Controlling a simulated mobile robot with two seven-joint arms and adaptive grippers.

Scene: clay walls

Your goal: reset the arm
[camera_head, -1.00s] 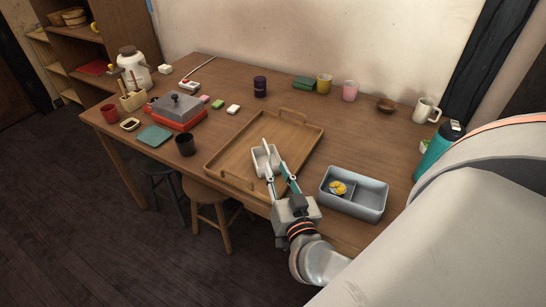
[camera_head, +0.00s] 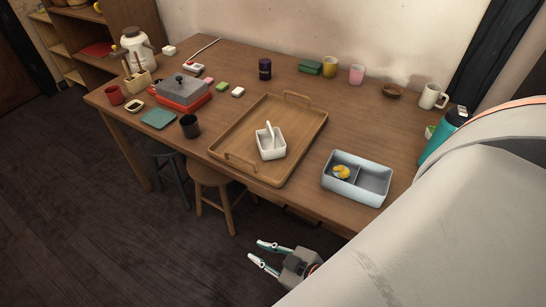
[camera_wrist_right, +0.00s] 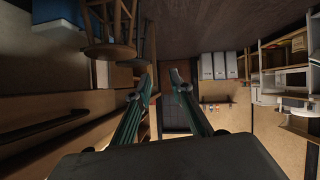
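My right gripper (camera_head: 264,254) is below and in front of the table's near edge in the head view, over the dark floor. Its two fingers are spread apart with nothing between them. In the right wrist view the same open fingers (camera_wrist_right: 160,82) point across the room, with only background between them. A small white container (camera_head: 272,149) with a white utensil in it stands on the wooden tray (camera_head: 226,140), clear of the gripper. My left gripper is not in view.
Stools (camera_head: 213,185) stand under the near edge. The floor (camera_head: 150,245) left of the gripper is clear.

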